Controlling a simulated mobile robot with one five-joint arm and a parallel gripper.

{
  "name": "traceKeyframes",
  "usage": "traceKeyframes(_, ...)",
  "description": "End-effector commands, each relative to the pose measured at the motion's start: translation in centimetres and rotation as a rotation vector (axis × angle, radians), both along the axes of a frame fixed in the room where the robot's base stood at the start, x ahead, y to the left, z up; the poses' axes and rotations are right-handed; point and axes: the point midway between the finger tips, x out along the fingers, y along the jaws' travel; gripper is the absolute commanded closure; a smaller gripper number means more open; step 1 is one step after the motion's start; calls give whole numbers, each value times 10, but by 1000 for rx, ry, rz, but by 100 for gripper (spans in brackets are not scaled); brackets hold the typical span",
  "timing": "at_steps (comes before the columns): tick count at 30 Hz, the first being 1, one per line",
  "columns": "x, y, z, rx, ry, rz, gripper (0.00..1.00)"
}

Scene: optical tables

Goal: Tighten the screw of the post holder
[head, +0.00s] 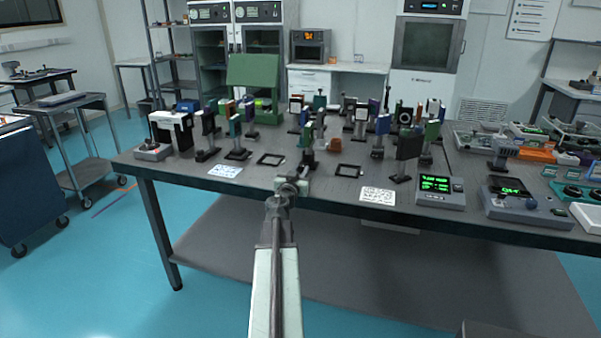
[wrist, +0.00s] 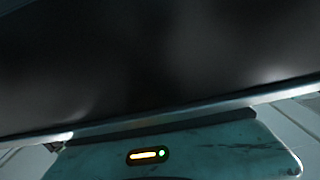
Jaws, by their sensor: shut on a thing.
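My gripper (head: 291,184) is at the front edge of the optical table, at the end of my outstretched arm. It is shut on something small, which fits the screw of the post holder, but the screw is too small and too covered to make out. A dark post with a green-blue mount (head: 307,135) stands just behind my gripper. In the wrist view, a dark, blurred surface (wrist: 160,60) fills the upper part at close range. The fingertips cannot be made out there.
The optical table (head: 325,190) carries many posts with mounts behind my gripper. Black square frames (head: 348,170) (head: 271,159) and printed cards (head: 378,196) (head: 225,171) lie near its front. A meter with a green display (head: 440,191) stands to the right. A cart (head: 75,103) stands left.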

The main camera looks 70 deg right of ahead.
Motion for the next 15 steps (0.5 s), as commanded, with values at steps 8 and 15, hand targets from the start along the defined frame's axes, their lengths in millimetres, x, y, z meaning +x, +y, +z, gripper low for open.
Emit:
traceKeyframes(8,-9,-3,0,-1,0,257,100)
traceKeyframes(15,-9,-3,0,0,0,361,100)
